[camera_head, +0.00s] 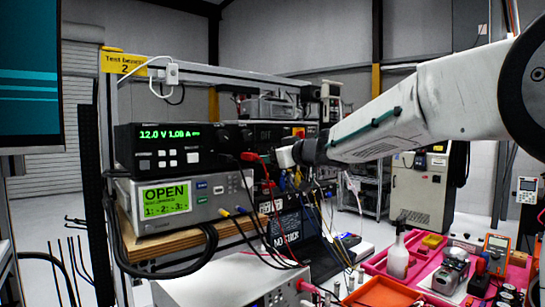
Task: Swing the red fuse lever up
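My arm reaches in from the right, and its end with my gripper (287,156) is in front of the instrument rack. The fingers are too small and dark to tell open from shut. I cannot clearly make out the red fuse lever. Small red parts show near the arm's end: a red clip or plug (250,157) on the power supply front and an orange-red patch (299,132) just above the gripper. I cannot tell whether either is the lever. The arm's end may hide part of the panel behind it.
A power supply (155,159) sits on a meter (213,190) reading "OPEN". Several cables hang below the gripper. A white box (222,284) stands in front. A pink tray (375,267) with a spray bottle (398,255) and tools is at the lower right.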

